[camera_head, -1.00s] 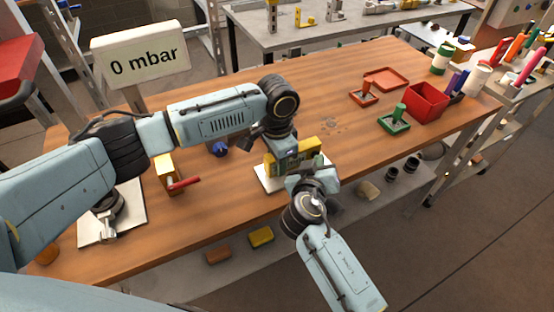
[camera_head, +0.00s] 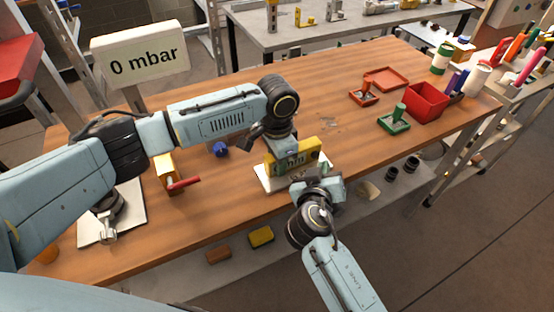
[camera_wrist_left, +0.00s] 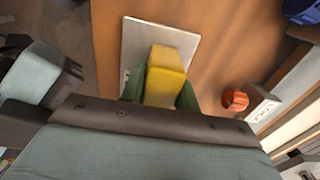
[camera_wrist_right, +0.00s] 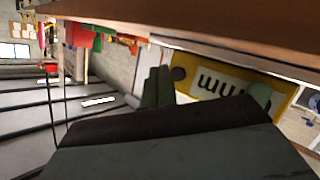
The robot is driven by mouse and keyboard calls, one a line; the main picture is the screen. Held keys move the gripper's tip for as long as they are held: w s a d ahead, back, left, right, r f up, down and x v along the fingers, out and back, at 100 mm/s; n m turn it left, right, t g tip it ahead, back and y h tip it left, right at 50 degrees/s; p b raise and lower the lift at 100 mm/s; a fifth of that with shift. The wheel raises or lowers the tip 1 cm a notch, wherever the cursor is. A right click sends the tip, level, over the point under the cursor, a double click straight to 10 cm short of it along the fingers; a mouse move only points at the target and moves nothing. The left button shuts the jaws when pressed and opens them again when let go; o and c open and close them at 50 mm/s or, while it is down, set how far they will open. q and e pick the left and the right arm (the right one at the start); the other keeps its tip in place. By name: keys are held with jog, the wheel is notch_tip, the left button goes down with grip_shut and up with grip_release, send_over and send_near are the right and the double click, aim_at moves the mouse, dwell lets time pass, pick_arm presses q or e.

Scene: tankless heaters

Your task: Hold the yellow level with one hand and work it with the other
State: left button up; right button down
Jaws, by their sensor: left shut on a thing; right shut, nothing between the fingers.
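The yellow level (camera_head: 308,153) stands over a white plate (camera_head: 266,183) near the front edge of the wooden table; I cannot tell whether it touches the plate. My left gripper (camera_head: 284,157) is shut on the level from above. In the left wrist view the level (camera_wrist_left: 166,72) sits between the green fingers. My right gripper (camera_head: 316,178) is shut and empty, just in front of the level's right part. In the right wrist view its fingers (camera_wrist_right: 157,86) are together beside the level's lettered face (camera_wrist_right: 228,84). My left gripper hides part of the level.
A yellow fitting with a red handle (camera_head: 181,184) and a blue knob (camera_head: 220,149) lie left of the level. A red bin (camera_head: 427,102), a green tray (camera_head: 393,124) and red trays (camera_head: 385,79) are at the right. A sign (camera_head: 141,59) reads "0 mbar".

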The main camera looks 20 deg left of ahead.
jog(key=s+d, duration=0.3)
jog(key=shift+s+d, duration=0.1)
jog(key=shift+s, duration=0.3)
pick_arm(q)
jog(key=o, duration=1.2)
jog(key=shift+c, duration=0.2)
notch_tip(320, 180, up, 12)
jog(key=shift+r, duration=0.1)
